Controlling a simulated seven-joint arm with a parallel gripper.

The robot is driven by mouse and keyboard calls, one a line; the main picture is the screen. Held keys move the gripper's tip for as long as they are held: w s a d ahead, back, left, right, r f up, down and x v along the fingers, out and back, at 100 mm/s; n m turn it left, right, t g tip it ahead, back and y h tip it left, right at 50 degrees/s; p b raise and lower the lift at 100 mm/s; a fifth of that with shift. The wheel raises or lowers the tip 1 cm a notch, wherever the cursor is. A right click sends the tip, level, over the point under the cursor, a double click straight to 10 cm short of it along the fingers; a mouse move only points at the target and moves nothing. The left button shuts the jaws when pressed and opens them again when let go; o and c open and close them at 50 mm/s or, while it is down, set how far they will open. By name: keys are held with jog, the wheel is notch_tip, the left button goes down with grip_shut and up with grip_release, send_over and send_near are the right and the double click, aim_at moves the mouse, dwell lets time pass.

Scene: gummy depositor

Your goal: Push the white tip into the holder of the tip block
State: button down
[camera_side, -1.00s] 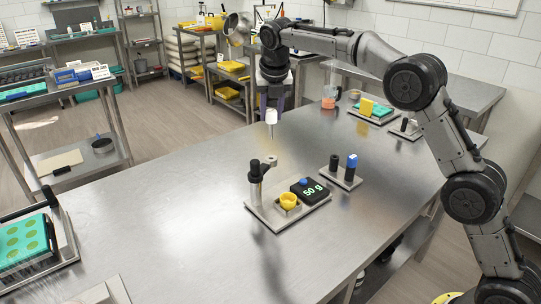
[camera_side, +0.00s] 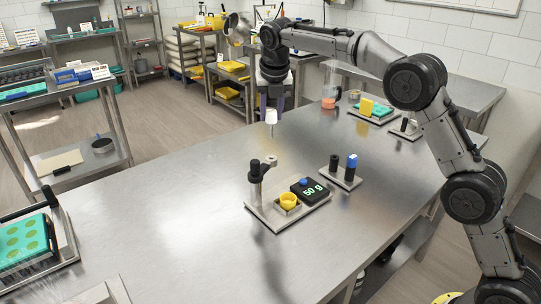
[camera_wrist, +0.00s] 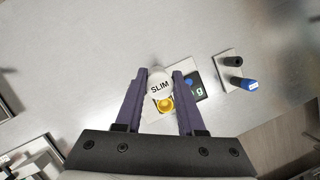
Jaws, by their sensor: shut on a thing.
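The white tip (camera_side: 271,117) is upright, with its narrow end down, high above the table. My gripper (camera_wrist: 161,76), with purple fingers, is shut on it. In the wrist view the tip's round top (camera_wrist: 160,86), lettered "SLIM", sits between the fingertips. A small metal block (camera_side: 345,179) stands on the table, lower and to the right of the tip in the side view. It carries a black post (camera_side: 333,163) and a blue-topped post (camera_side: 351,165); I cannot tell for certain whether this is the tip block.
A metal plate (camera_side: 262,211) carries a black-topped stand (camera_side: 255,172) with a ring arm, a yellow cup (camera_side: 288,201) and a black scale (camera_side: 309,190) reading 50 g. The table's left middle is clear.

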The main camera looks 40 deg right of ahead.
jog(key=shift+w+d+f+m, duration=0.1)
jog(key=shift+f+m, duration=0.15)
jog(key=shift+m, duration=0.05)
jog(key=s+d+f+m, duration=0.1)
jog(key=s+d, duration=0.1)
jog(key=d, duration=0.5)
jog(key=s+d+f+m+g+h, duration=0.1)
jog(key=s+d+m, duration=0.1)
jog(key=d, duration=0.5)
jog(key=s+d+f+m, duration=0.1)
jog(key=s+d+m, duration=0.1)
jog(key=d, duration=0.4)
jog(key=shift+s+d+f, duration=0.3)
jog(key=shift+s+d, duration=0.1)
jog(key=shift+s, duration=0.05)
notch_tip(320, 180, down, 6)
jog(key=shift+f, duration=0.25)
jog(key=shift+f, duration=2.55)
